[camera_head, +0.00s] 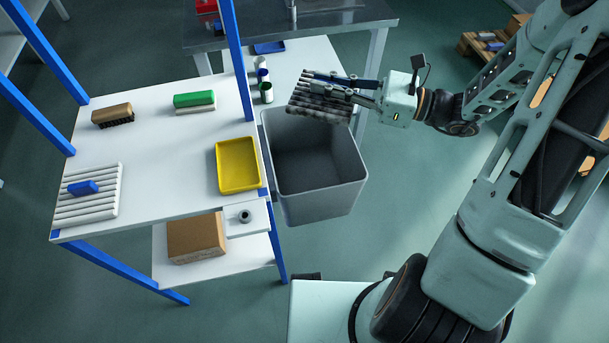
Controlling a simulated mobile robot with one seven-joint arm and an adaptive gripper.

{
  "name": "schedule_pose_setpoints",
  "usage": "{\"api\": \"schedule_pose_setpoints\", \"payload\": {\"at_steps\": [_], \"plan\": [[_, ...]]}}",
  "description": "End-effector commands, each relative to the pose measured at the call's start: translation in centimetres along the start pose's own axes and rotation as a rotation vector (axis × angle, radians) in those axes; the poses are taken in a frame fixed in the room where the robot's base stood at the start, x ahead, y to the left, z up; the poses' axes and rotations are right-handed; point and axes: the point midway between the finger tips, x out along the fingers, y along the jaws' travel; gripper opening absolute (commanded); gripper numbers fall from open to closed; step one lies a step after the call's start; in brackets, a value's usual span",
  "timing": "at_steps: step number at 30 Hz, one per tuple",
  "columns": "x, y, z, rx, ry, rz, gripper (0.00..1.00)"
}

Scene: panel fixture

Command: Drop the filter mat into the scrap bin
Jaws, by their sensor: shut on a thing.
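The filter mat (322,104) is a grey, ribbed, pleated piece held out level at the back of the scrap bin. My gripper (340,85) is shut on the filter mat, reaching in from the right, with its fingers over the mat. The scrap bin (322,203) is a grey open box beside the white workbench, and the visible part of its inside looks empty. The mat appears above the bin's far rim and covers part of it. I cannot tell how high above the rim it is.
The white workbench (150,150) carries a yellow tray (238,165), a green-topped brush (194,99), a brown brush (112,114) and a white ribbed panel (100,205) with a blue block. Small cylinders (265,90) stand behind the bin. A blue post (237,60) rises left of it. A cardboard box (195,238) sits below.

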Motion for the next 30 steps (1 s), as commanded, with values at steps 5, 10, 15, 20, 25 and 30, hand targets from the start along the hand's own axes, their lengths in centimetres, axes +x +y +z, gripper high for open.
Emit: {"api": "schedule_pose_setpoints", "payload": {"at_steps": [5, 10, 15, 20, 25, 30], "plan": [[0.7, 0.7, -1.8, -0.004, 0.009, 0.031, 0.00], [0.8, 0.9, -2.1, -0.003, 0.011, 0.039, 0.00], [0.8, 0.9, -3.1, -0.002, 0.011, 0.039, 0.00], [0.8, 0.9, -4.8, -0.002, 0.011, 0.038, 0.00], [0.8, 0.9, -6.6, -0.002, 0.011, 0.038, 0.00], [0.8, 0.8, -7.7, -0.003, 0.010, 0.038, 0.00]]}}
